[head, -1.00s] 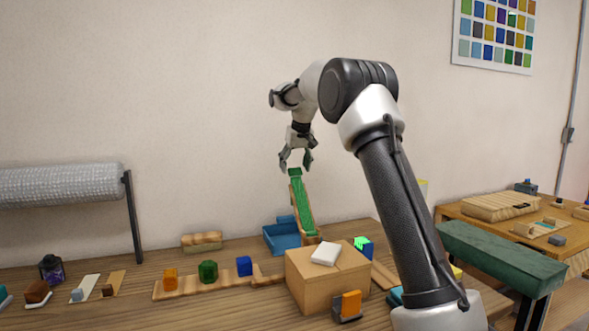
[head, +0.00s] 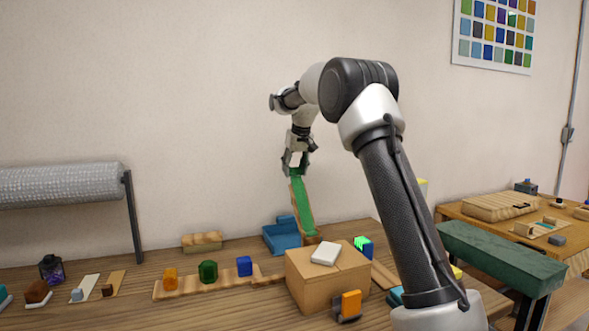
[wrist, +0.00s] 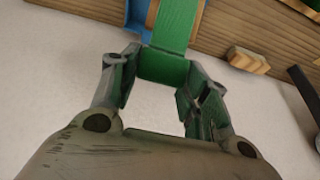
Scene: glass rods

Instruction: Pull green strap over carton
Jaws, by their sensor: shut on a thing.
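The green strap (head: 303,207) rises in a slant from behind the carton, with brown edging along its side. My gripper (head: 295,170) is shut on the strap's upper end, high above the table near the wall. In the wrist view the strap (wrist: 164,66) runs between my two fingertips (wrist: 163,75), which touch its sides. The brown carton (head: 320,282) stands on the table, in front of the strap's foot, with a white pad (head: 325,253) on its top. Where the strap's lower end is fixed is hard to see.
A blue tray (head: 281,239) is behind the carton, beside the strap's foot. A wooden strip (head: 218,283) with orange, green and blue blocks lies left of the carton. An orange block (head: 351,302) in a dark holder stands in front. The air above the carton is clear.

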